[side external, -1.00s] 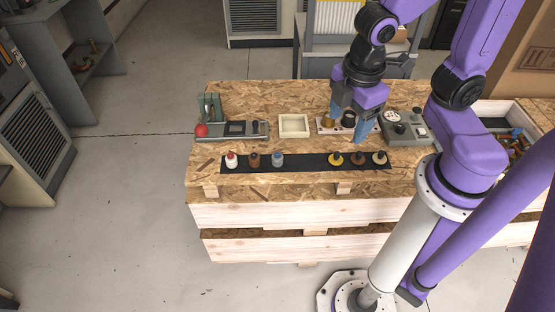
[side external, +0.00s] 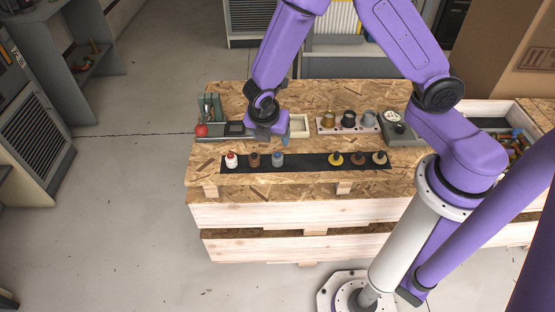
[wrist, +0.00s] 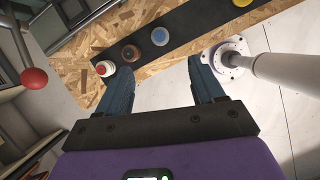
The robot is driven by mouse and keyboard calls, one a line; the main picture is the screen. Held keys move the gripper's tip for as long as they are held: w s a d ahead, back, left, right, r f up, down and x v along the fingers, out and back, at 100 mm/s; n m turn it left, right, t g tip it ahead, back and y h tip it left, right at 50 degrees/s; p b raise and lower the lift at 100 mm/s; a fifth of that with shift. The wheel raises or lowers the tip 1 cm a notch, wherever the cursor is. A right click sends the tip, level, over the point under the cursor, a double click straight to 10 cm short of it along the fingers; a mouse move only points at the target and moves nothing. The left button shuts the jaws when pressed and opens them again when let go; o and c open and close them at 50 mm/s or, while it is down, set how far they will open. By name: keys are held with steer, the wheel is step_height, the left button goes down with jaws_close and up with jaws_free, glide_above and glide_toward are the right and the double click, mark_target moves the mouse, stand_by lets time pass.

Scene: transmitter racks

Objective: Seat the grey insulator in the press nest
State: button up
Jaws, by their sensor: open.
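A grey insulator with a blue top (side external: 278,160) stands upright on the black strip, third from the left; its top shows in the wrist view (wrist: 160,36). The grey press (side external: 212,107), with a red ball knob (side external: 201,130), is at the bench's left. A dark block (side external: 236,128) on its base may be the nest; my gripper partly covers the base. My gripper (side external: 265,140) is above the bench behind the left-hand insulators. In the wrist view my gripper (wrist: 161,82) has its fingers wide apart with nothing between them.
The black strip (side external: 306,163) also holds white-and-red, brown, yellow and cream pieces. A cream tray (side external: 300,125) is partly behind my gripper. A white rack (side external: 322,127) holds brass, black and grey cylinders. A grey control box (side external: 398,128) stands at the right.

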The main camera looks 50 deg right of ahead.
mark_target(277, 155)
steer(key=x, duration=1.4)
steer(key=shift+w+d+f, duration=0.1)
steer(key=shift+d+f, duration=0.05)
steer(key=shift+f, duration=0.15)
steer(key=c, duration=1.2)
